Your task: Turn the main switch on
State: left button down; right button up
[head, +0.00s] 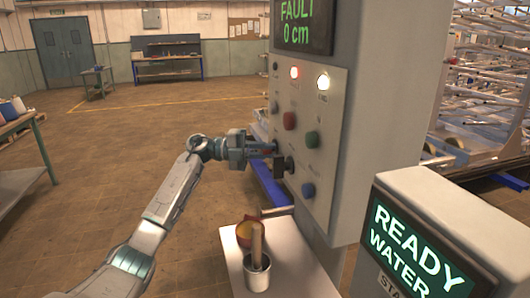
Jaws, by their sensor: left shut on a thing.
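A grey control panel (325,145) stands right of centre in the head view. My left gripper (268,150) reaches it from the left, at the panel's left edge. It is shut on a small part there, which I take to be the main switch; the fingers hide most of it, and a bit of red shows between them. Whether the switch is turned cannot be told. A black knob (289,165) sits just right of and below the fingertips. My right gripper is not in view.
The panel bears a red button (289,121), a green button (312,139), a blue button (308,190), a lit red lamp (294,72) and a lit white lamp (323,82). Its display (304,22) reads "FAULT 0 cm". A box (425,235) reads "READY WATER".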

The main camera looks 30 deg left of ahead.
pick_arm(q)
jog(key=shift+a, duration=0.1)
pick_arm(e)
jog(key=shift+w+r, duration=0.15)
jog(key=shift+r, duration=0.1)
pick_arm(q)
jog(key=shift+w+r+m, duration=0.1)
jog(key=shift+m, duration=0.2)
